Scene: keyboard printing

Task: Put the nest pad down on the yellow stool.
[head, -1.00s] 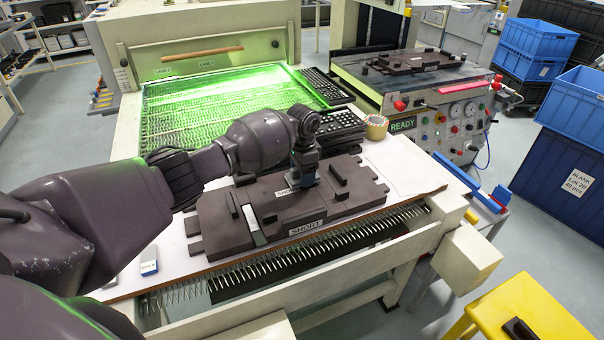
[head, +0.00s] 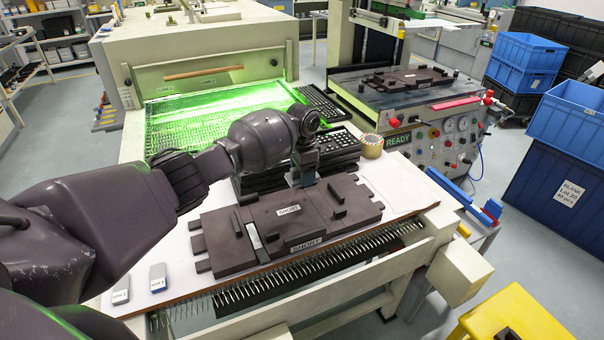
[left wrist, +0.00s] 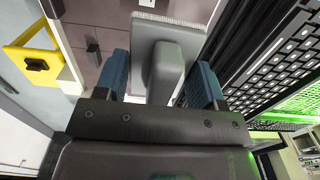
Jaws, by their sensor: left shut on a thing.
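My left gripper (head: 304,178) is above the far side of the brown fixture, beside the stacked black key trays. In the left wrist view its blue fingers are shut on the grey handle of a pad with a pale flat plate and fuzzy edge, which appears to be the nest pad (left wrist: 160,35). In the head view the pad is mostly hidden by the gripper. The yellow stool (head: 528,308) stands at the lower right, cut off by the frame edge, with a dark object on it; it also shows in the left wrist view (left wrist: 18,52). My right gripper is not in view.
The brown fixture (head: 328,222) with SHORT labels lies on the white worktable (head: 395,180). A tape roll (head: 371,146) and black key trays (head: 262,180) stand behind. A beige box (head: 460,273) juts between table and stool.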

